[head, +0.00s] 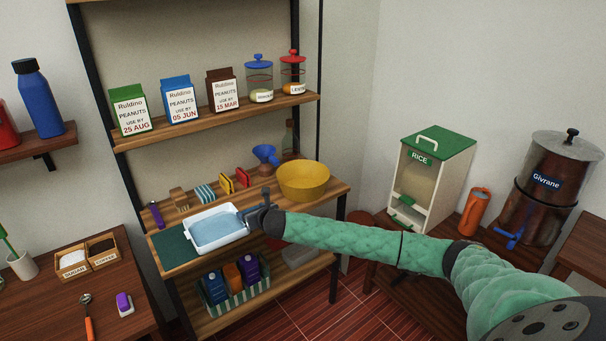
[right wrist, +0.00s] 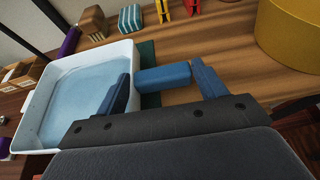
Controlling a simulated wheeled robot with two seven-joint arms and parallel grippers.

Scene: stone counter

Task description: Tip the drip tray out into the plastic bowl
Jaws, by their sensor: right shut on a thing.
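The white drip tray (head: 216,244) lies level on the shelf unit's middle board, partly over a dark green mat, with pale blue liquid in it. It also shows in the right wrist view (right wrist: 33,128). My right gripper (head: 258,217) is at the tray's right end. In the right wrist view its fingers (right wrist: 163,88) stand either side of a blue block at the tray's edge, shut on the tray; the exact contact is hard to make out. The yellow plastic bowl (head: 303,185) stands on the same board, right of and behind the tray. My left gripper is out of view.
Cartons and jars fill the shelf above. A striped bin (head: 236,288) sits below.

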